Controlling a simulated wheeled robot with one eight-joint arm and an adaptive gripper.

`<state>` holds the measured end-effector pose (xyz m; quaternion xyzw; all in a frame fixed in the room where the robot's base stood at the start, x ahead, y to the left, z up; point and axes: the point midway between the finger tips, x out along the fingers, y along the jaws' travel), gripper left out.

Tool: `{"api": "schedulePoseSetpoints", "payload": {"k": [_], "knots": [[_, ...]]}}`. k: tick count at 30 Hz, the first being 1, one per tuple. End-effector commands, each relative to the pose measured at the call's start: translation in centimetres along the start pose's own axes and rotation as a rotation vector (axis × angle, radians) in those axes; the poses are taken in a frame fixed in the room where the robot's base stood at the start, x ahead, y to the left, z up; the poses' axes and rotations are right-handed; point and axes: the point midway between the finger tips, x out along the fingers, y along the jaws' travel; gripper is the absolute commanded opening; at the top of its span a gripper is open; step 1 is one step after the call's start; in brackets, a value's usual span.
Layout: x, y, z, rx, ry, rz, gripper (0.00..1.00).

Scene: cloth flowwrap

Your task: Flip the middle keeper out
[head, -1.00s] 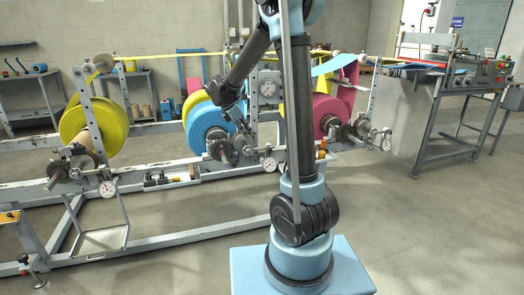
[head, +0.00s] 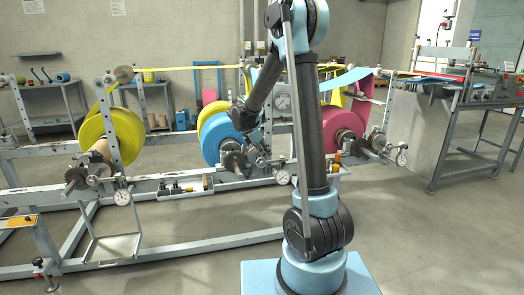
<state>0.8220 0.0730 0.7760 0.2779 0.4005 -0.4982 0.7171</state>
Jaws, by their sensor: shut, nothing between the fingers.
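The middle roll (head: 222,140) is blue and sits on the unwind frame, between a yellow roll and a pink roll. Its shaft end, with dark toothed hardware (head: 235,163), faces me. The middle keeper is too small to make out clearly among this hardware. My gripper (head: 260,150) is shut and empty, pointing down just right of the blue roll, close to the shaft hardware. I cannot tell whether it touches anything there. My forearm hides part of the frame behind it.
A yellow roll (head: 112,137) stands at left and a pink roll (head: 343,125) at right, each with protruding shaft hardware. A round gauge (head: 283,177) hangs right of the middle shaft. A shallow tray (head: 184,190) sits on the front rail.

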Motion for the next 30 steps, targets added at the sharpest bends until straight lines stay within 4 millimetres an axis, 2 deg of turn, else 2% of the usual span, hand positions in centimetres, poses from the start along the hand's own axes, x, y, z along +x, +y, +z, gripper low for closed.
{"api": "schedulePoseSetpoints", "payload": {"k": [6, 12, 19, 30], "knots": [[3.9, 0.0, 0.0, 0.002, 0.000, -0.001, 0.00], [6.2, -0.1, 1.4, 0.002, 0.000, -0.002, 0.00], [7.3, 0.0, 2.1, 0.000, 0.000, 0.000, 0.00], [7.4, 0.0, 2.2, 0.000, 0.000, 0.000, 0.00]]}}
